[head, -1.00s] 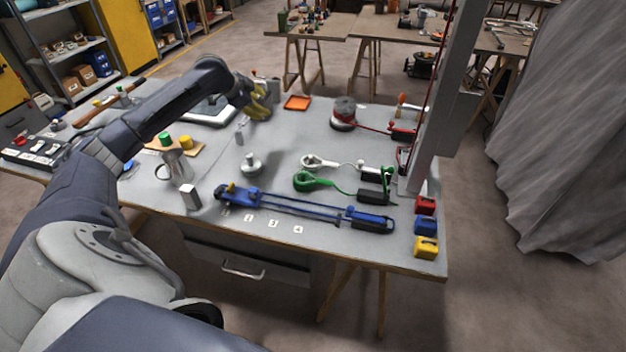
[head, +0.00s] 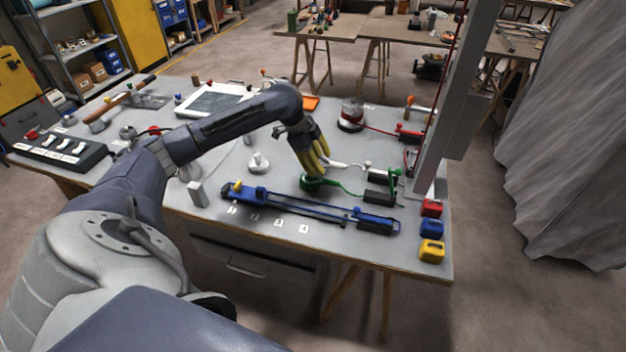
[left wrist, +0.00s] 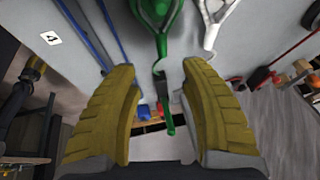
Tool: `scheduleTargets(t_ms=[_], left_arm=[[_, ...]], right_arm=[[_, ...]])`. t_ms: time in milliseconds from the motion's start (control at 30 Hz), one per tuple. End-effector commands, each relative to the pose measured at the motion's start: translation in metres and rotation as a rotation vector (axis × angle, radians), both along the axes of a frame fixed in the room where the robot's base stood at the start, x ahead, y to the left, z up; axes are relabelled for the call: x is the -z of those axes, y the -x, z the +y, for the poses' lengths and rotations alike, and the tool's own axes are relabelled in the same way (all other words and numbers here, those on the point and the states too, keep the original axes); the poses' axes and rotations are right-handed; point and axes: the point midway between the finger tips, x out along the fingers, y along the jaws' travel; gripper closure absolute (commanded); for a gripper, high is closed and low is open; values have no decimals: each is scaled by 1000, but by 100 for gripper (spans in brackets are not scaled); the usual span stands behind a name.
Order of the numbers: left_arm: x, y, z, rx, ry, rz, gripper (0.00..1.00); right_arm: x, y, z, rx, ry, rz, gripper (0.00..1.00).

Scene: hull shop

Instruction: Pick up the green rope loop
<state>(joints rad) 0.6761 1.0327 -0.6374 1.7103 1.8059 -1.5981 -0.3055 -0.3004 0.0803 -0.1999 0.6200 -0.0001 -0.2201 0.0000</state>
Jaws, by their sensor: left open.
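The green rope loop (head: 313,183) lies on the grey workbench, with its green cord running right to a small dark block (head: 380,197). My left gripper (head: 318,168) has yellow fingers pointing down just above the loop and partly covers it. In the left wrist view, the green loop (left wrist: 157,20) is at the top middle, beyond the fingertips. The open left gripper (left wrist: 158,80) has nothing between its fingers, apart from the view of the cord behind. The white loop (left wrist: 212,20) lies beside the green one. My right gripper is not in view.
A blue clamp bar (head: 310,207) lies in front of the green loop. A grey metal knob (head: 259,163) stands to its left. A grey upright post (head: 445,110) rises at the right, near red, blue and yellow blocks (head: 431,228).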

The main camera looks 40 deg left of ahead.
Motion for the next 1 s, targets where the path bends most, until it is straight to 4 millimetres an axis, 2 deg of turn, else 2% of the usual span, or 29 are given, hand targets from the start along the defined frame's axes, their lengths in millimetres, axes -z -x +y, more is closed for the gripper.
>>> scheduleTargets(t_ms=[200, 567, 1000], left_arm=[[30, -10, -10, -2, 2, 0, 55], [48, -15, -15, -1, 1, -1, 55], [88, -30, -28, -1, 1, -1, 55]], right_arm=[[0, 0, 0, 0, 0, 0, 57], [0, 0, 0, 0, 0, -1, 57], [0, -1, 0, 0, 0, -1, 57]])
